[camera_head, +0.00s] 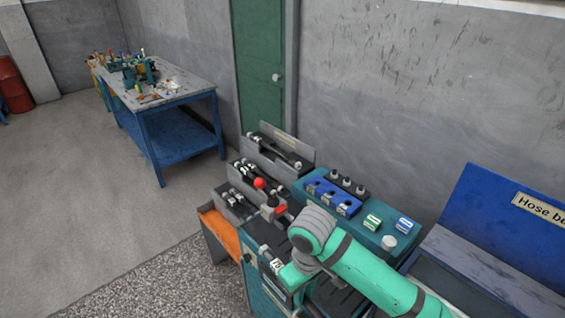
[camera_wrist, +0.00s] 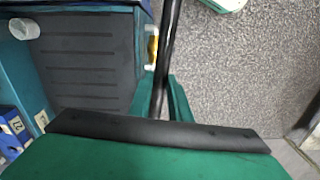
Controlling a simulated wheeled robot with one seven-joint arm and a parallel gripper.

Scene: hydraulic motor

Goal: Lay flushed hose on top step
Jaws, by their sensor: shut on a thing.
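My gripper (camera_wrist: 162,92) is shut on a black hose (camera_wrist: 169,45), which runs up and out of the wrist view between the green fingers. In the head view my wrist is low, in front of the teal bench, and the fingers are hard to make out. The stepped rack stands left of the bench, its top step (camera_head: 268,153) at the back below a labelled plate (camera_head: 285,138). A dark hose with bright ends (camera_head: 283,151) lies on that top step. More hoses lie on the middle step (camera_head: 250,174) and the lowest step (camera_head: 238,203).
A red-knobbed lever (camera_head: 259,184) stands between the rack and my arm. The teal bench (camera_head: 388,242) carries a blue block (camera_head: 334,197) with fittings. A blue hose bench (camera_head: 500,225) is at the right. Another workbench (camera_head: 170,90) stands far left, with open floor before it.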

